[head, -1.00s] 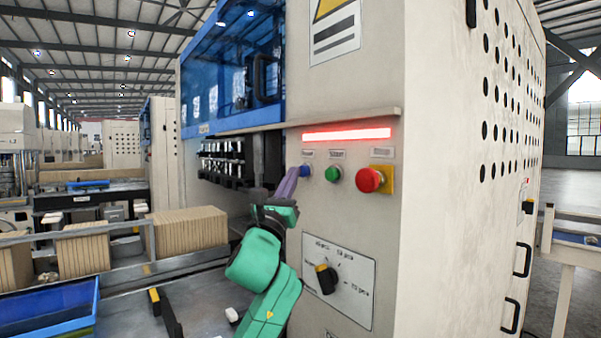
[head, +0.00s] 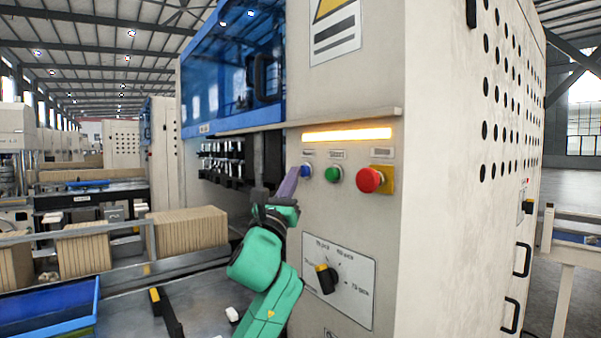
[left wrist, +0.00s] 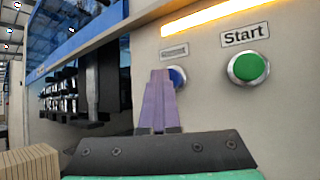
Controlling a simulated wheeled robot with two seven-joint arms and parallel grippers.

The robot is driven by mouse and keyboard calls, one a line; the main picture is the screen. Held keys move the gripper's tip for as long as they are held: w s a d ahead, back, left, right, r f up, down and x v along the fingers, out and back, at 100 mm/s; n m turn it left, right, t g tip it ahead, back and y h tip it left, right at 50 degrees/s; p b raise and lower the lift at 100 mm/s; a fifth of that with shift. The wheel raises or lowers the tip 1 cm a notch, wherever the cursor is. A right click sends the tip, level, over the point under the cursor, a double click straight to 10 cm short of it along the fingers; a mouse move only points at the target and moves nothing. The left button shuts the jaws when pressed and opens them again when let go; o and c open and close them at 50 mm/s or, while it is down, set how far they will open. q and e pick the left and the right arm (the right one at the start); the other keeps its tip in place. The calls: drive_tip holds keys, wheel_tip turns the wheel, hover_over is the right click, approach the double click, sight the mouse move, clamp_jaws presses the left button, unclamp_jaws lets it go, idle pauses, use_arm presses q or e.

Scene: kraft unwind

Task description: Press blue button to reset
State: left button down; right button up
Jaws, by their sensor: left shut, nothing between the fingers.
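The blue button (head: 306,171) is on the machine's front panel, at the left of a row of buttons. In the left wrist view the blue button (left wrist: 177,77) is partly hidden behind my fingers. My left gripper (head: 292,174) is shut and empty, its purple fingers pointing at the panel. In the head view its tips are just left of and below the blue button; I cannot tell whether they touch it. In the left wrist view the shut fingers (left wrist: 160,75) overlap the button's left side. The light bar (head: 347,134) above the buttons glows amber. My right gripper is not in view.
A green Start button (head: 333,174) and a red emergency button (head: 370,180) sit to the right. A rotary knob (head: 326,279) is below. A ledge (head: 345,117) juts out above the light bar. Cardboard stacks (head: 187,232) and a blue bin (head: 50,310) are at the left.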

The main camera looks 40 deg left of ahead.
use_arm(q)
drive_tip(key=shift+s+a+f, duration=0.1)
drive_tip(key=shift+s+a, duration=0.1)
drive_tip(key=shift+s, duration=0.45)
drive_tip(key=s, duration=0.2)
drive_tip(key=s+a+b, duration=0.1)
drive_tip(key=s, duration=0.1)
drive_tip(key=shift+s+a, duration=0.2)
drive_tip(key=shift+s, duration=0.2)
idle(0.5)
